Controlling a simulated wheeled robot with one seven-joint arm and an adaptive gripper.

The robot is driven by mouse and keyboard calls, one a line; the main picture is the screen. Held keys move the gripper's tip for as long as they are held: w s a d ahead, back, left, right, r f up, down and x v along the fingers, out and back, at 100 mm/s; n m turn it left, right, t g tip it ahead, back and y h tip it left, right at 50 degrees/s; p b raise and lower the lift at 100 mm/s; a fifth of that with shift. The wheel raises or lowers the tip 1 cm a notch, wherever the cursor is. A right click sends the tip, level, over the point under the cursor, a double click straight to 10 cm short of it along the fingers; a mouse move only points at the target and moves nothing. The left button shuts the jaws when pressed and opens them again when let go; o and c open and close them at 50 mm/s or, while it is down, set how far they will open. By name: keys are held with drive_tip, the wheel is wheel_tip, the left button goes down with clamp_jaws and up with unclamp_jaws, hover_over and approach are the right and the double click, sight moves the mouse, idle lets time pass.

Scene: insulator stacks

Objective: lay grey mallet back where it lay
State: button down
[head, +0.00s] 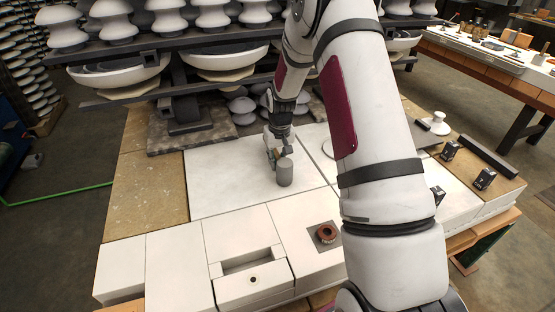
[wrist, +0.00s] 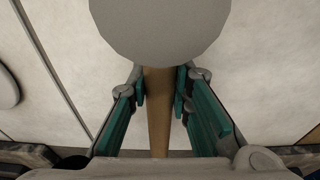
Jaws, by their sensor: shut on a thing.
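The grey mallet has a grey cylindrical head (head: 285,172) and a light wooden handle. In the wrist view its round grey head (wrist: 160,28) fills the top middle, and the handle (wrist: 158,125) runs down between the green finger pads. My gripper (head: 273,150) is shut on the handle, just behind the head; its fingers (wrist: 161,85) press on both sides of it. The mallet is over the large white slab (head: 225,175) in the middle of the bench. I cannot tell whether the head touches the slab.
A reddish-brown ring (head: 326,233) sits on a grey square at the front. A white block with a recess (head: 248,261) is nearby. Small black devices (head: 484,179) and a white insulator piece (head: 437,123) are at right. Insulator stacks (head: 155,70) stand behind. The slab's left part is clear.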

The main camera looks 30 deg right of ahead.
drive_tip(key=shift+f, duration=0.1)
drive_tip(key=c, duration=1.5)
unclamp_jaws()
drive_tip(key=shift+o, duration=0.2)
